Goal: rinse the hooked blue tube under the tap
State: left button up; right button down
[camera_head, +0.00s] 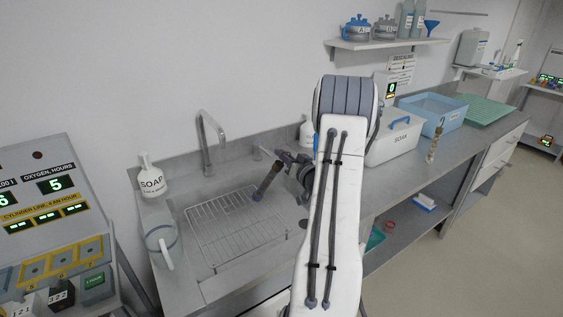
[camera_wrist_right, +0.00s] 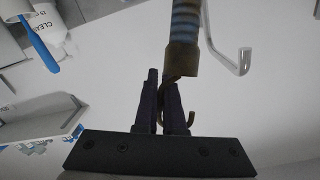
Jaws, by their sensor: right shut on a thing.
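The hooked blue tube (camera_head: 267,181) hangs tilted over the sink's wire rack, looking dark brown along most of its length. In the right wrist view the tube (camera_wrist_right: 186,35) shows blue bands and a brown-stained end, with a thin brown hook between the fingers. My right gripper (camera_head: 283,156) is shut on this hook end; its dark fingers fill the middle of the wrist view (camera_wrist_right: 165,105). The grey tap (camera_head: 206,142) stands at the back of the sink, left of the tube, apart from it. No water shows. My left gripper is out of view.
A soap bottle (camera_head: 151,178) and a clear jug (camera_head: 162,245) stand left of the wire rack (camera_head: 225,231). Right of my arm are a white SOAK box (camera_head: 393,145), a blue tub (camera_head: 447,117) and an upright brownish tube (camera_head: 434,147). A shelf (camera_head: 385,43) hangs above.

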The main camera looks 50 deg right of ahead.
jog(key=w+a+f+b, duration=0.1)
jog(key=w+a, duration=0.2)
jog(key=w, duration=0.3)
jog(key=w+a+f+b, duration=0.1)
jog(key=w+a, duration=0.2)
jog(key=w, duration=0.3)
jog(key=shift+w+a+f+b, duration=0.15)
jog(key=shift+a+f+b, duration=0.15)
jog(key=shift+f, duration=0.05)
dwell(0.7)
jog(key=s+d, duration=0.3)
jog(key=s, duration=0.4)
jog(key=shift+d+b, duration=0.3)
jog(key=shift+d, duration=0.1)
dwell(1.2)
